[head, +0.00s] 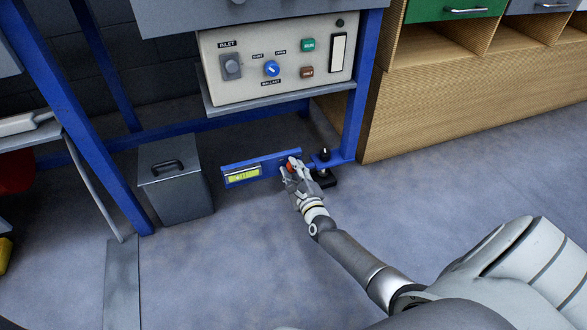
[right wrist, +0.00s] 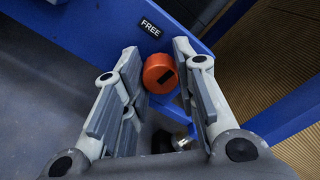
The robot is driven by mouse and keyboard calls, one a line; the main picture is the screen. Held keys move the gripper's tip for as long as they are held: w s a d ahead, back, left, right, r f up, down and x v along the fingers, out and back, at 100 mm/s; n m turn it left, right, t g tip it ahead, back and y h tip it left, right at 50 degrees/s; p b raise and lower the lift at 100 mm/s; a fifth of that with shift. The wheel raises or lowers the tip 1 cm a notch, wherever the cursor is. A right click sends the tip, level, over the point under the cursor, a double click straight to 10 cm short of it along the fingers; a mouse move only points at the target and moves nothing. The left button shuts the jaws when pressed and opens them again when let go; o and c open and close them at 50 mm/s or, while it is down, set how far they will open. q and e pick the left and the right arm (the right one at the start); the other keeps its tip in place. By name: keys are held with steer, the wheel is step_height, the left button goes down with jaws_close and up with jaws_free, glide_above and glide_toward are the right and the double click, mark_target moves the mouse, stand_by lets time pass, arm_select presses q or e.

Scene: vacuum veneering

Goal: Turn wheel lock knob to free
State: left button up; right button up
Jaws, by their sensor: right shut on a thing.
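The wheel lock knob (head: 290,166) is orange and sits on a low blue rail (head: 268,162) under the bench. In the right wrist view the knob (right wrist: 158,73) is round, with a short black bar on its face. A black FREE label (right wrist: 150,28) is on the blue plate just above and left of the knob. My right gripper (head: 292,173) is shut on the knob, one finger on each side; the fingers also show in the right wrist view (right wrist: 157,60). Any other label by the knob is hidden. My left gripper is not in view.
A grey lidded bin (head: 176,192) stands left of the rail. A control panel (head: 277,60) with a blue dial hangs above. A black foot (head: 325,179) is beside the knob. A wooden cabinet (head: 440,105) stands right. The floor in front is clear.

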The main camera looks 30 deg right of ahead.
steer(key=n+p, duration=0.1)
steer(key=n, duration=0.4)
steer(key=shift+n+p, duration=0.3)
steer(key=n+p, duration=0.1)
steer(key=n, duration=0.3)
steer(key=shift+a+f+n, duration=0.1)
steer(key=shift+n, duration=0.2)
steer(key=o, duration=1)
steer(key=shift+o, duration=0.2)
